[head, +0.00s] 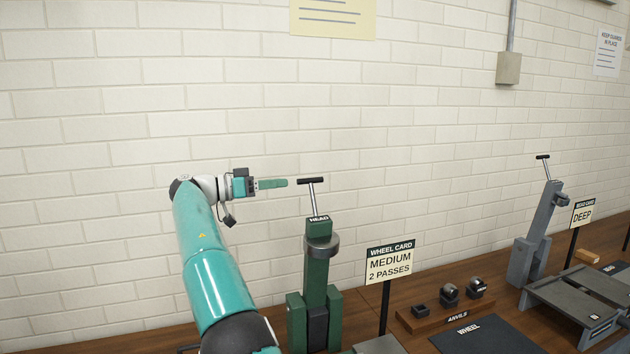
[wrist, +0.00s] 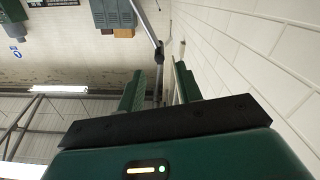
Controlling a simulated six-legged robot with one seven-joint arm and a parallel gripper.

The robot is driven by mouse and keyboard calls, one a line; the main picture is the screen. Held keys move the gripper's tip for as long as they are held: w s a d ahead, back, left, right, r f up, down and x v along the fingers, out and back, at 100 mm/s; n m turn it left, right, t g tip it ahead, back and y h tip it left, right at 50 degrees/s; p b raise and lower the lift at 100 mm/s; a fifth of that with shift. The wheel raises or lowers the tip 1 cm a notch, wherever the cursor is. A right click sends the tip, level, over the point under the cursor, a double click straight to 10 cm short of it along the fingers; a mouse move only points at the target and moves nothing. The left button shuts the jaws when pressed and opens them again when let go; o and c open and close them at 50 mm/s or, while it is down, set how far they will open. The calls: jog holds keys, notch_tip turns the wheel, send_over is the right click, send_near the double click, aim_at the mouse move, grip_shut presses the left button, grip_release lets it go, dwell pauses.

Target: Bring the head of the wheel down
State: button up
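The green wheel machine (head: 318,275) stands on the bench, its upper block labelled HEAD (head: 319,220). A thin rod rises from the head and ends in a black T-handle (head: 311,180). My gripper (head: 286,182) points right, level with the handle's crossbar and just left of it in the head view. In the wrist view my two green fingers (wrist: 158,88) are apart with a gap between them. I cannot tell whether the fingers touch or surround the bar.
The wheel card (head: 390,262) reads MEDIUM, 2 PASSES. Right of it are the anvil rack (head: 446,316), a dark WHEEL mat (head: 482,338) and a grey bead machine (head: 537,245) with its own T-handle. The brick wall (head: 120,130) stands behind my arm.

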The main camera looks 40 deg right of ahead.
aim_at(315, 179)
jog(key=x, duration=1.1)
grip_shut()
